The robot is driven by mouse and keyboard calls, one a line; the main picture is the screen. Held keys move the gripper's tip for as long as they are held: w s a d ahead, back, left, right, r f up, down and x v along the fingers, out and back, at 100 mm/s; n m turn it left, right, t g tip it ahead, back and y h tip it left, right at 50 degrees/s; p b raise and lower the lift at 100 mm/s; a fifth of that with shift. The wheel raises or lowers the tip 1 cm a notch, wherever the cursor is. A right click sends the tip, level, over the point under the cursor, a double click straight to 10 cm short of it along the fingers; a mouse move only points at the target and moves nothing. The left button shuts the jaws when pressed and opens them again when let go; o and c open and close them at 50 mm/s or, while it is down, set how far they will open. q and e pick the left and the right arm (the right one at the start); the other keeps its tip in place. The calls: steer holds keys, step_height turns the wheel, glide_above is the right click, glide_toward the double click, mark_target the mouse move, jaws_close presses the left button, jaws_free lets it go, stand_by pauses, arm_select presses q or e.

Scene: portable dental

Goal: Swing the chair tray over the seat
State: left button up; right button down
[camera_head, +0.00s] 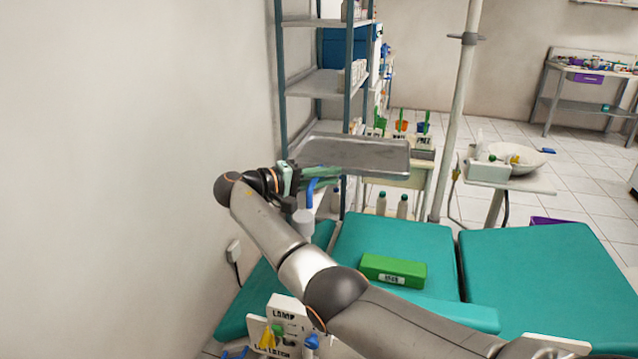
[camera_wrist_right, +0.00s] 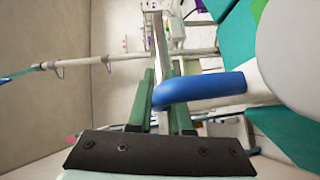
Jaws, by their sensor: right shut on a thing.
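The chair tray (camera_head: 358,153) is a flat grey metal tray, left of the seat's middle and level in front of the shelf rack. My right gripper (camera_head: 330,175) is at its near left edge, shut on it. In the right wrist view the tray (camera_wrist_right: 160,35) shows edge-on as a thin grey strip between the green fingers (camera_wrist_right: 159,100). A blue bent handle (camera_head: 312,190) is close beside the fingers; in the wrist view it crosses in front of one finger. The teal seat (camera_head: 390,238) lies below and to the right. My left gripper is out of view.
A green box (camera_head: 393,271) lies on the seat. A white cylinder (camera_head: 303,224) stands under the blue handle. A pole (camera_head: 457,110) and a basin stand (camera_head: 515,180) are behind the chair. A shelf rack (camera_head: 318,83) and the wall bound the left.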

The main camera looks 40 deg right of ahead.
steer(key=shift+s+d+m+g, duration=0.2)
steer(key=shift+s+m+g, duration=0.1)
steer(key=c, duration=0.8)
jaws_free()
steer(key=shift+c, duration=0.2)
steer(key=shift+a, duration=0.1)
